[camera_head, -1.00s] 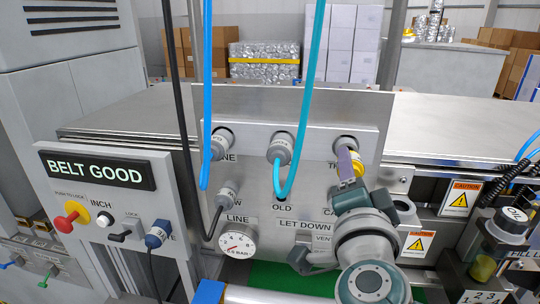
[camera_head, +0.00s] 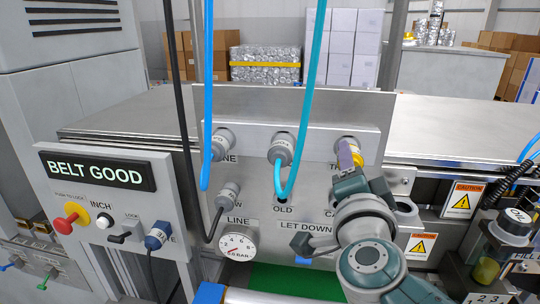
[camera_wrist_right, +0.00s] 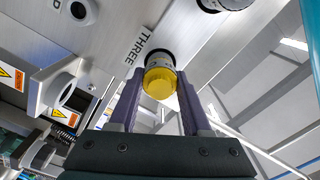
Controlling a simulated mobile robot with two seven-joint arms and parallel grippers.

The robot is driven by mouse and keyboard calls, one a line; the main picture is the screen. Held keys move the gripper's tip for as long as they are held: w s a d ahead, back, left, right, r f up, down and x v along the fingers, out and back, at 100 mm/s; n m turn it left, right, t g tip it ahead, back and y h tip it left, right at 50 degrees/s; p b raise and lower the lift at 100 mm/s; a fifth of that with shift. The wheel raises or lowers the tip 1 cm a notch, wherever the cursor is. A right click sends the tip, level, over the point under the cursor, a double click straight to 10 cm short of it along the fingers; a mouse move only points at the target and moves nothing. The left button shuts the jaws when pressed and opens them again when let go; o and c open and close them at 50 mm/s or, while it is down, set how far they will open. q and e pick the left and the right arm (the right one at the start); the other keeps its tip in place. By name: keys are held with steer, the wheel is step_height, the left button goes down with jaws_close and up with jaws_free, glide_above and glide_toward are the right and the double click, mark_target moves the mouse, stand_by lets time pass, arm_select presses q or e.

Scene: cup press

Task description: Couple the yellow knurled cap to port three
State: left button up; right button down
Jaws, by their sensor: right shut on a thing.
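The yellow knurled cap (camera_wrist_right: 159,86) is between the two purple fingers of my right gripper (camera_wrist_right: 160,76), which is shut on it. In the wrist view it lies in line with a grey ringed collar at the port marked THREE (camera_wrist_right: 138,47). I cannot tell whether the cap touches the port or how far it is on. In the head view my right gripper (camera_head: 350,156) is at the rightmost port (camera_head: 347,142) of the panel's upper row, and a little of the yellow cap (camera_head: 358,160) shows beside a finger. My left gripper is not in view.
Blue hose (camera_head: 207,90) and teal hose (camera_head: 305,95) hang in front of the panel, the teal one close left of my right gripper. A pressure gauge (camera_head: 237,244) and a BELT GOOD control box (camera_head: 105,175) are to the left. The bench top (camera_head: 450,130) is clear.

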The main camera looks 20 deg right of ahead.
steer(key=shift+w+d, duration=0.1)
steer(key=shift+w, duration=0.1)
steer(key=shift+c, duration=1.4)
jaws_free()
steer(key=shift+s, duration=0.1)
steer(key=shift+s+a, duration=0.25)
steer(key=shift+s, duration=0.05)
steer(key=p+v, duration=0.3)
steer(key=v, duration=0.6)
